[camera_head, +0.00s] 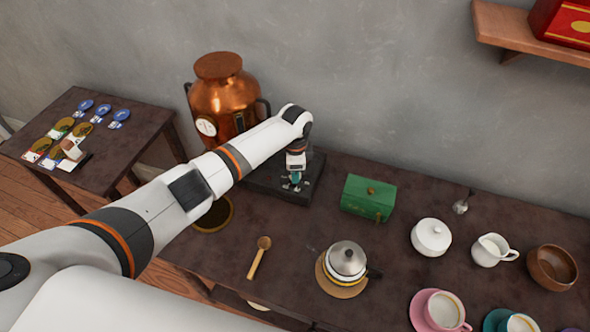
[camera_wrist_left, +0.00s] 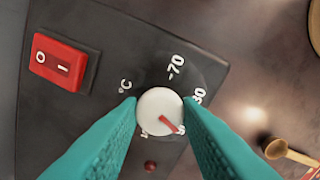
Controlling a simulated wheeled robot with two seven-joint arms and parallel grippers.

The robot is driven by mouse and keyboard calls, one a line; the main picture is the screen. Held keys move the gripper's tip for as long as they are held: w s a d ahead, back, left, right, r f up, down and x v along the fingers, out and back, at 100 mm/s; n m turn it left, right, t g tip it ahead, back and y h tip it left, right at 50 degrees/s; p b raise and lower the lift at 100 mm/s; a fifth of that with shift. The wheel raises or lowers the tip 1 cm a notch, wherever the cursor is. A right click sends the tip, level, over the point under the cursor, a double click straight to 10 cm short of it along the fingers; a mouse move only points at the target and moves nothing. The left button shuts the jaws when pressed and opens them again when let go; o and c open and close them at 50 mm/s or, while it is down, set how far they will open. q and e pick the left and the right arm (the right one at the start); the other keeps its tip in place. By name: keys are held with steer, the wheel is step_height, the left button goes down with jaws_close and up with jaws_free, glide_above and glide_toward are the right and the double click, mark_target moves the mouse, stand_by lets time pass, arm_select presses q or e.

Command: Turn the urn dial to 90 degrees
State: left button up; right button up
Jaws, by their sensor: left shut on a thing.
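The copper urn (camera_head: 225,98) stands at the back on its dark base (camera_head: 262,187). My left gripper (camera_head: 296,179) is at the front of that base. In the left wrist view, its teal fingers (camera_wrist_left: 159,104) are shut on the white round dial (camera_wrist_left: 157,108), one on each side. The dial's red pointer line points to the lower right. The marks 70 and 80 show above and to the right of the dial. The marks below it are partly covered by the fingers and cannot be read surely. My right gripper is not in view.
A red rocker switch (camera_wrist_left: 62,60) and a small red lamp (camera_wrist_left: 151,166) flank the dial. A green box (camera_head: 368,196), a teapot (camera_head: 347,260) and a wooden spoon (camera_head: 258,258) are on the table. Several cups and bowls stand on the right.

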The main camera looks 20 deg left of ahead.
arm_select(q)
steer(key=shift+m, duration=0.6)
steer(key=o, duration=1)
steer(key=shift+c, duration=0.2)
step_height(320, 180, up, 12)
steer(key=b, duration=0.1)
